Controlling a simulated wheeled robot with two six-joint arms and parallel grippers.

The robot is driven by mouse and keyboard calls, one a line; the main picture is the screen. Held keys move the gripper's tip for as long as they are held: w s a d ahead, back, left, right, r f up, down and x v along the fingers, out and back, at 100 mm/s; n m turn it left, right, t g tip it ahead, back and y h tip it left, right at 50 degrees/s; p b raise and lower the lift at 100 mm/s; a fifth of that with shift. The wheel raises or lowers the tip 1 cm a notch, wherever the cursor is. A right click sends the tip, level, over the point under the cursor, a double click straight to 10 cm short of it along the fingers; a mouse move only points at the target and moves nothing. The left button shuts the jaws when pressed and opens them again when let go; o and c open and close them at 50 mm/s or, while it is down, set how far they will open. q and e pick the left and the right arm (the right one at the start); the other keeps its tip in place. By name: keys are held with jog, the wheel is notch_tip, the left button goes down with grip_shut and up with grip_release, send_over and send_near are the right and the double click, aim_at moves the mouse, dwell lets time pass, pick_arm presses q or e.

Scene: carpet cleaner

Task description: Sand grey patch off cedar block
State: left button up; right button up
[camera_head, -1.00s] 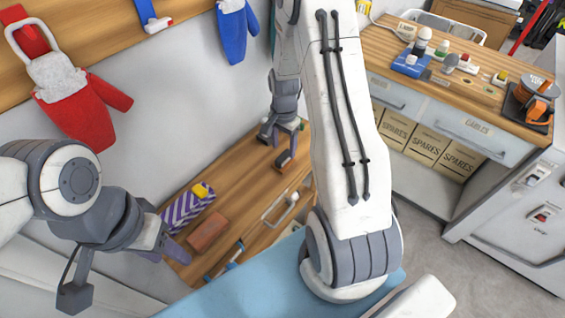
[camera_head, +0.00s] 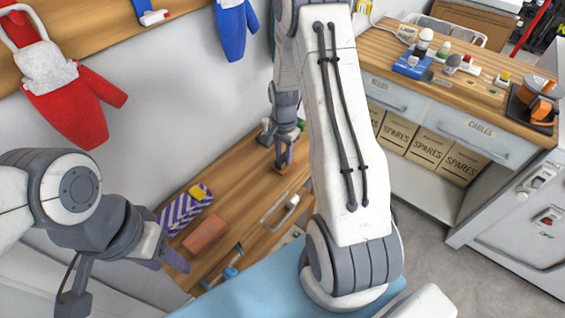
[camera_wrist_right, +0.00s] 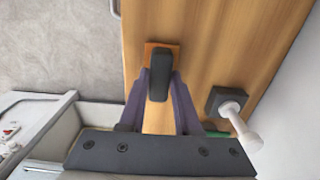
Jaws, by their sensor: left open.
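A reddish-brown block (camera_head: 205,233), which looks like the cedar block, lies on the low wooden bench; I cannot make out a grey patch on it. My right gripper (camera_head: 281,158) points down over an orange-brown block with a dark grey grip (camera_head: 283,167), farther back on the bench. In the right wrist view its fingers (camera_wrist_right: 160,85) stand on either side of the grip (camera_wrist_right: 160,72); whether they press on it is unclear. My left gripper (camera_head: 125,283) is open and empty at the lower left, left of the reddish-brown block.
A purple-and-white striped item (camera_head: 184,212) with a yellow piece on top lies behind the reddish-brown block. A blue tool (camera_head: 222,273) and a pale handle (camera_head: 280,213) lie nearby. A dark base with a white knob (camera_wrist_right: 236,112) stands right of my right gripper.

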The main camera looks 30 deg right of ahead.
aim_at(283, 157)
grip_shut()
jog(key=shift+r+p, duration=2.65)
jog(key=shift+r, duration=0.4)
jog(key=shift+a+f, duration=0.1)
jog(key=shift+a, duration=0.05)
jog(key=s+a+f+n, duration=0.1)
jog(key=s+a+n, duration=0.3)
jog(key=a+n, duration=0.8)
jog(key=shift+a+n, duration=0.25)
jog(key=shift+n, duration=0.85)
